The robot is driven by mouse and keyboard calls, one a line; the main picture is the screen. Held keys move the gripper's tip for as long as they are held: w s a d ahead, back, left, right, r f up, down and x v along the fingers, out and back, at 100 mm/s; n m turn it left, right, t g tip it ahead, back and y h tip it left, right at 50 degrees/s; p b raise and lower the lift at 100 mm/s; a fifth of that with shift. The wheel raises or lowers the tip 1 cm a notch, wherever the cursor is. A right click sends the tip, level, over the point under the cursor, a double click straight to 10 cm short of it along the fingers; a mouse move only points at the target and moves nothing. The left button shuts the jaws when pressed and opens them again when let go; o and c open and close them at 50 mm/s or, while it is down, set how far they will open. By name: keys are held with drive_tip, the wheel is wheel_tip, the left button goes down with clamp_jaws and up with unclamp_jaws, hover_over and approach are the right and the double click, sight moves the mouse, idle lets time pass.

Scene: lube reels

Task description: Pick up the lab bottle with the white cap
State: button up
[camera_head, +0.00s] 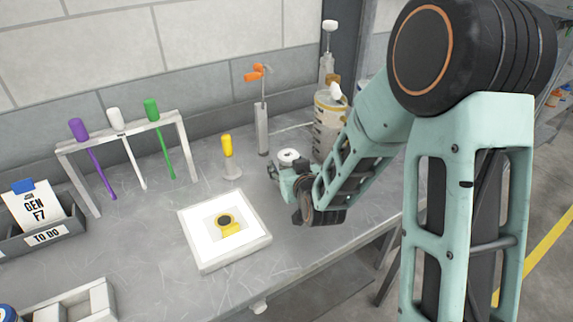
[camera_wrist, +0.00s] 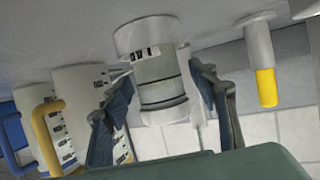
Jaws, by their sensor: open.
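A short bottle-like container (camera_wrist: 162,80) with a wide white end, dark markings and grey-green bands lies between my fingers in the wrist view, which looks roughly upside down. In the head view a round white top with a dark centre (camera_head: 288,155) shows at my gripper (camera_head: 284,172); it seems to be the same bottle with its white cap. My gripper is open, and its fingers show on both sides of the bottle in the wrist view (camera_wrist: 163,82). A gap shows on the right; contact on the left is unclear. My gripper hides the bottle's lower part in the head view.
Large marked jugs (camera_head: 330,112) stand behind my gripper. A yellow-topped holder (camera_head: 228,155) and an orange-handled stand (camera_head: 262,125) are left of it. A white tray with a yellow item (camera_head: 198,250) lies in front. A rack with coloured handles (camera_head: 68,150) stands further left.

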drive_tip(key=c, duration=1.3)
drive_tip(key=shift+c, duration=0.2)
drive_tip(key=shift+r, duration=0.2)
